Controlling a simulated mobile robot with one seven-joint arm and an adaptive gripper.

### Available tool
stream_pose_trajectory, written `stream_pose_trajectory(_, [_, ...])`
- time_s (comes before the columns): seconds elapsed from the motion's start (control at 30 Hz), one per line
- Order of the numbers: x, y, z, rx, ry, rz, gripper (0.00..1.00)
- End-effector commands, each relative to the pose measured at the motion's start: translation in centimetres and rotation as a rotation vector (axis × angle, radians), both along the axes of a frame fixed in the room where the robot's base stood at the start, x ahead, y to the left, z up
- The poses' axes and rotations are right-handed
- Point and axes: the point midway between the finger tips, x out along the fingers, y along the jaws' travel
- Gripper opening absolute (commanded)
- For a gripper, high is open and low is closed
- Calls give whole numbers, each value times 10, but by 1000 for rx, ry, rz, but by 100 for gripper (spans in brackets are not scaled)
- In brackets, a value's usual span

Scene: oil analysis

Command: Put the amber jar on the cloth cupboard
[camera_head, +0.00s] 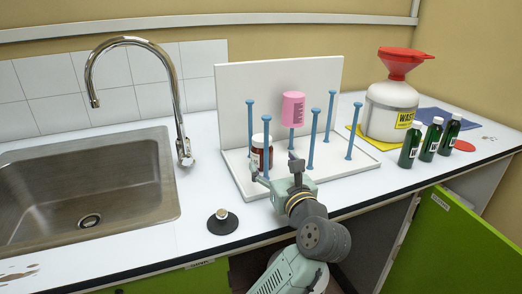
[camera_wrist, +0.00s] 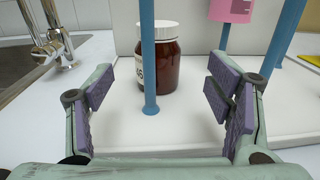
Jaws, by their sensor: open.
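The amber jar (camera_head: 257,157) has a white lid and a pale label and stands upright on the white drying rack (camera_head: 350,166), among blue pegs. In the wrist view the amber jar (camera_wrist: 170,70) stands ahead, partly behind a blue peg (camera_wrist: 148,50). My gripper (camera_head: 279,168) is at the rack's front edge; in the wrist view my gripper (camera_wrist: 158,95) is open and empty, with the peg between its fingers and the jar beyond. Green cupboard doors lie under the counter; the right one (camera_head: 450,245) stands open. I cannot read which is the cloth cupboard.
A pink container (camera_head: 292,108) hangs on a rack peg. Right of the rack are a waste jug (camera_head: 388,112) with a red funnel and several green bottles (camera_head: 410,145). A steel sink (camera_head: 90,190) is left. A black-based object (camera_head: 222,221) stands near the counter's front edge.

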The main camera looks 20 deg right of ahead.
Motion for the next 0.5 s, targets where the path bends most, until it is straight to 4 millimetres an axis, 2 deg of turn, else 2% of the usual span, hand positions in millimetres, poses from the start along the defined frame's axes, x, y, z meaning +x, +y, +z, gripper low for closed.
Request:
stream_pose_trajectory(0.17, [14,1,1,-2,0,1,74])
stream_pose_trajectory(0.5, [58,2,2,-3,-1,1,74])
